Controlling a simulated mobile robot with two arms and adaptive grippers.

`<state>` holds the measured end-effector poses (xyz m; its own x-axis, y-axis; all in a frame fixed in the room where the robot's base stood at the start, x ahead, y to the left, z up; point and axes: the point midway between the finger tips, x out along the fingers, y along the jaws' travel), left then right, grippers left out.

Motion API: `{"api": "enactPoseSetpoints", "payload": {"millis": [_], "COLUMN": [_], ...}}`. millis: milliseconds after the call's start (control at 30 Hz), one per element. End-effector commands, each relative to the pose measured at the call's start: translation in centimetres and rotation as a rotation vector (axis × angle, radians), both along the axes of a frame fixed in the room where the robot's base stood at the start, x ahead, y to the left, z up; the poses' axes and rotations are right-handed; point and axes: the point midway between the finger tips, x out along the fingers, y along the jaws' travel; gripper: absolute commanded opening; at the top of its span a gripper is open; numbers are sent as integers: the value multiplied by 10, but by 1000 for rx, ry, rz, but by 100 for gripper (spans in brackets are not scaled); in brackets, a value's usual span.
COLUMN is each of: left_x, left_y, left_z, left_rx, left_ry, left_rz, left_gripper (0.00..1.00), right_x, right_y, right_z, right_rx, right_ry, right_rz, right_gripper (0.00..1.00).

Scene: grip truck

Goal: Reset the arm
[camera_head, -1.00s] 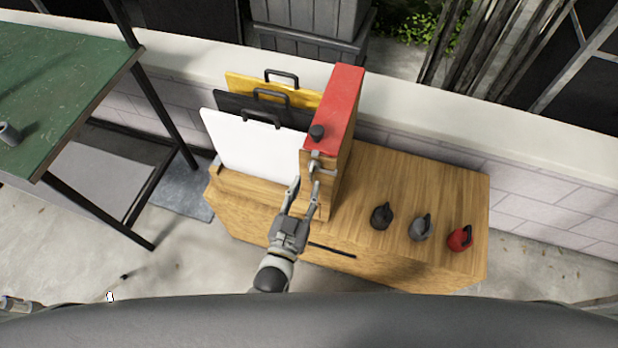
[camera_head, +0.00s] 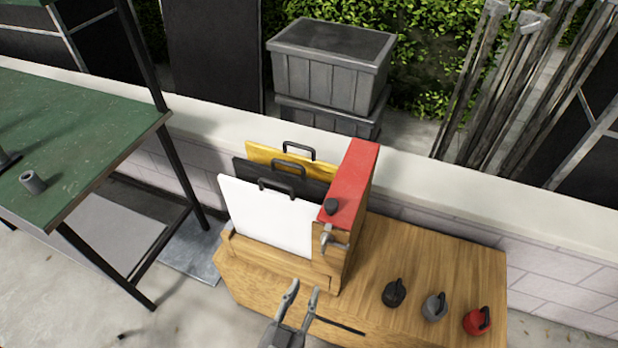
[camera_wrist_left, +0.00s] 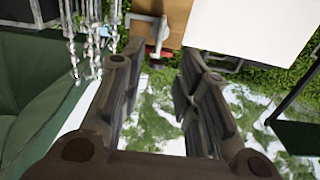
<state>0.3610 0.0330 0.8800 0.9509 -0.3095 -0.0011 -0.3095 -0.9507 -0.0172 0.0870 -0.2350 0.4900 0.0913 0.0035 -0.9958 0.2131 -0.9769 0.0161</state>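My left gripper (camera_head: 303,287) is in the head view at the bottom centre, in front of the wooden stand. Its two fingers are apart with nothing visible between them. The left wrist view shows the same open fingers (camera_wrist_left: 156,65), empty, with blurred ground and greenery behind. The gripper is apart from the metal lever (camera_head: 333,241) on the front of the red-topped wooden block (camera_head: 352,186). My right gripper is in neither view.
White (camera_head: 270,216), black (camera_head: 250,172) and yellow (camera_head: 262,152) handled panels stand beside the block. Black (camera_head: 394,294), grey (camera_head: 433,308) and red (camera_head: 477,322) handled weights sit on the wooden top (camera_head: 410,250). A green table (camera_head: 85,125) stands left.

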Motion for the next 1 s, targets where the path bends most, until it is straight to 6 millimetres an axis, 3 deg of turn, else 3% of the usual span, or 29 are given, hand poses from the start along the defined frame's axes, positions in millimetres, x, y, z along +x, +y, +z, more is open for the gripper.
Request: {"api": "enactPoseSetpoints", "payload": {"millis": [167,267,367,467,600,700,833,1000], "left_x": [0,-3,-12,-31,-72,-111,-169,-237], "left_y": [0,2,9,24,57,88,132,180], "left_z": [-4,-29,-82,-152,-247,-306,-367,-410], "left_rx": [3,21,62,117,194,247,308,362], "left_ry": [9,63,183,356,616,807,1051,1301], "left_rz": [-1,-9,-24,-35,-32,-16,21,74], "left_gripper": [30,30,30,30,30,30,30,30], "right_x": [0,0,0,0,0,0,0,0], "right_y": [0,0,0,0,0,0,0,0], "right_z": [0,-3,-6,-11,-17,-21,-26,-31], "right_rx": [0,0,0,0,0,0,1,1], "right_ry": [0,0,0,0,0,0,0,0], "right_rz": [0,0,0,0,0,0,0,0], "right_gripper": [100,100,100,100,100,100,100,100]}}
